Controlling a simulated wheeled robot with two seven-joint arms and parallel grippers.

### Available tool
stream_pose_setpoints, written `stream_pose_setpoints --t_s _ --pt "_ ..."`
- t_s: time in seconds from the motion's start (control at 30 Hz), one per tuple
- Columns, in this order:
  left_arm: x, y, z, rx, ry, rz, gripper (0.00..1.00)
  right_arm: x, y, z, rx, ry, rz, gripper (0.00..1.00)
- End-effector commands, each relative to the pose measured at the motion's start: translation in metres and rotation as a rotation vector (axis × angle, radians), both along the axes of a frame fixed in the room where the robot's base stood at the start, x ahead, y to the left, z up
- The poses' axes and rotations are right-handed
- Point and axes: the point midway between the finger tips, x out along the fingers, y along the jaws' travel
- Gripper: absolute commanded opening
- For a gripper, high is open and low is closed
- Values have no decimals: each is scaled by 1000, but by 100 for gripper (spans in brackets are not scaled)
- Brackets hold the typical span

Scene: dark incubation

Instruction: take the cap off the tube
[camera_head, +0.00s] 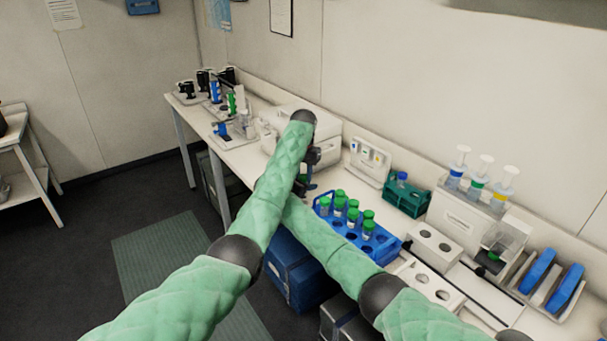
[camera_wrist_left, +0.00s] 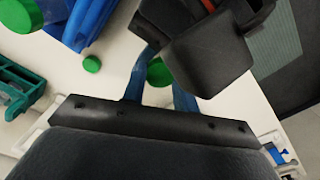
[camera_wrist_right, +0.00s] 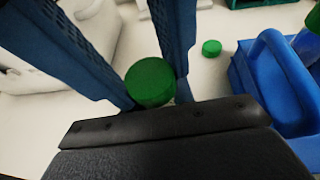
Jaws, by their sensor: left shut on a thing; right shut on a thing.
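In the right wrist view a round green cap (camera_wrist_right: 150,82) sits between the dark blue fingers of my right gripper (camera_wrist_right: 155,62), which is shut on it. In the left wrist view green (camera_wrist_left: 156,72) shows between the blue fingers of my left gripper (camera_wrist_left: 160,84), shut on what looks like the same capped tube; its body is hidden. The black body of my right gripper (camera_wrist_left: 212,55) is close beside it. Another green cap (camera_wrist_right: 211,48) lies loose on the white table; it also shows in the left wrist view (camera_wrist_left: 92,64). In the head view my left arm hides most of both grippers.
A blue rack (camera_head: 343,237) with several green-capped tubes stands just right of my grippers. Behind it are a teal rack (camera_head: 408,200) and a white device (camera_head: 368,163). A white box-shaped machine (camera_head: 325,130) stands close behind my left gripper. My forearms cross in front of the bench.

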Motion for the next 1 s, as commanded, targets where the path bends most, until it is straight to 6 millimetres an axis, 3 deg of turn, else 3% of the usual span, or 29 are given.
stream_pose_setpoints --t_s 1.0 --pt "0 0 18 0 -1 -2 2 0 0 0 0 0 0 0"
